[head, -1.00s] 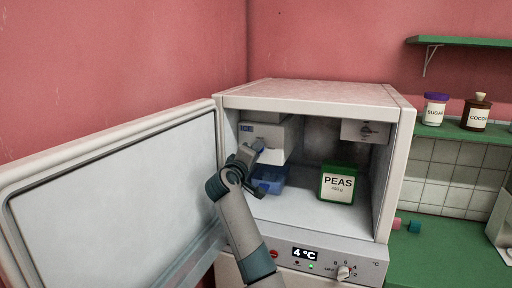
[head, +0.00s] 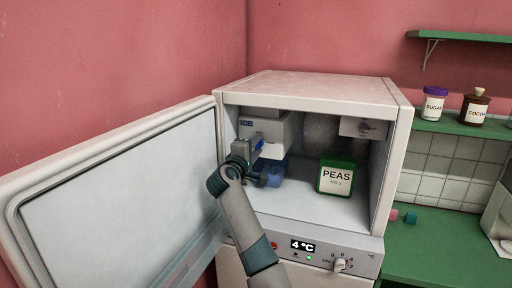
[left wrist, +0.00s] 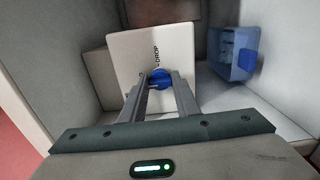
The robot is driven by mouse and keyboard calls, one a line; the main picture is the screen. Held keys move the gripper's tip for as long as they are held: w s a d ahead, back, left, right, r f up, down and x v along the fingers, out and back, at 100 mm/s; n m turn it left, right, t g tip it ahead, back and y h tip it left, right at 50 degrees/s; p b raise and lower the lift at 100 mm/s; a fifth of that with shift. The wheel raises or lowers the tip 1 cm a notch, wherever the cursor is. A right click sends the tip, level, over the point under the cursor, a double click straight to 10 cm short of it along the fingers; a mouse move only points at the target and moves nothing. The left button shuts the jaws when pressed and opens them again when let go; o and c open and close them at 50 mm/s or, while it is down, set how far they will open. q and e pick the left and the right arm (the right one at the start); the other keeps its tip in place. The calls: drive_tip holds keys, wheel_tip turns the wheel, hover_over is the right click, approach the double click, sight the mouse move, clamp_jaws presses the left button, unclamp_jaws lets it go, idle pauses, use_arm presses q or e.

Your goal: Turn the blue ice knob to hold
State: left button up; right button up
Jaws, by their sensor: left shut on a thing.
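The white ice maker box (head: 283,128) hangs at the upper left inside the open freezer. Its blue knob (left wrist: 160,78) is on the front face, with the word DROP beside it in the left wrist view. My left gripper (left wrist: 159,84) has its two fingers on either side of the knob and is shut on it. In the head view my left gripper (head: 254,150) covers most of the knob. The HOLD mark cannot be made out. A blue ice bin (head: 275,171) stands below the box, partly behind my gripper. My right gripper is not in view.
A green peas box (head: 337,177) stands on the freezer floor to the right. The open door (head: 110,190) is on the left, close to my arm. A control panel (head: 310,257) with a dial is below the opening. A small unit (head: 363,128) hangs at the upper right inside.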

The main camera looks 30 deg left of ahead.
use_arm(q)
drive_tip(key=o, duration=1)
drive_tip(key=shift+o, duration=0.2)
drive_tip(key=shift+s, duration=0.1)
drive_tip(key=shift+s+d+f, duration=0.1)
drive_tip(key=shift+s, duration=0.4)
drive_tip(key=b+v, duration=0.5)
drive_tip(key=v, duration=1.1)
drive_tip(key=shift+d, duration=0.15)
